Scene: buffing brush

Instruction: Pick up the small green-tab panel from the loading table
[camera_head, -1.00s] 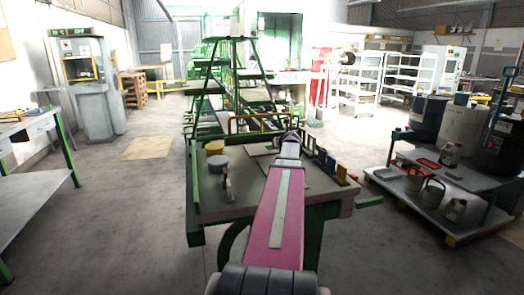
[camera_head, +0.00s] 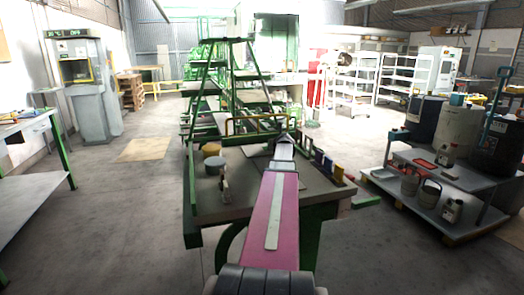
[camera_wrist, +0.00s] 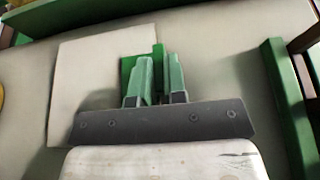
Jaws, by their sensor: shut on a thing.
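The small panel (camera_wrist: 85,70) is a flat pale plate with a green tab (camera_wrist: 128,68) at its right edge, seen in the wrist view. My gripper (camera_wrist: 158,62) has its two green fingers close together at the tab, shut on it. The fingers hide part of the tab. The panel is at or just above the loading table (camera_wrist: 222,75); I cannot tell whether it touches. In the head view my gripper (camera_head: 284,140) is over the far part of the loading table (camera_head: 215,208), and my arm hides much of what is there.
Yellow and grey round tins (camera_head: 214,165) stand on the table's left side. Several small coloured blocks (camera_head: 328,165) line its right side. A green bar (camera_wrist: 285,100) rises right of my gripper. A cart (camera_head: 405,200) with cans stands at the right. Floor at the left is open.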

